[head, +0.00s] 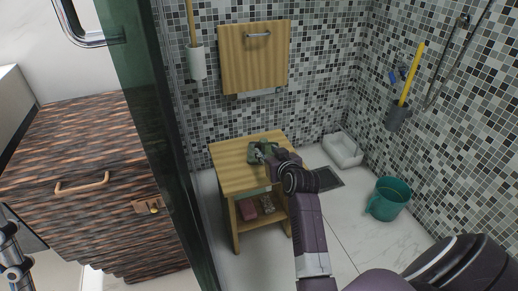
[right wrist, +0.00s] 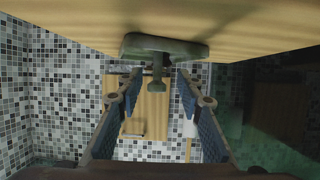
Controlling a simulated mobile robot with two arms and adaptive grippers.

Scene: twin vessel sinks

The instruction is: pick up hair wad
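No hair wad can be made out for certain in either view. My right gripper (head: 262,153) is over the top of a small wooden table (head: 228,153), at a green object (head: 256,157) that it partly hides. In the right wrist view, the green object (right wrist: 188,48) has a flat wide part against the wooden surface and a short stem with a knob. The fingers of my right gripper (right wrist: 158,84) are apart, one on each side of the stem, with gaps visible.
A glass panel (head: 165,130) stands left of the table, with a wooden cabinet (head: 75,160) beyond. A dark floor drain (head: 326,179), a white tray (head: 343,150) and a teal bucket (head: 390,198) are to the right. A shelf under the table holds small items.

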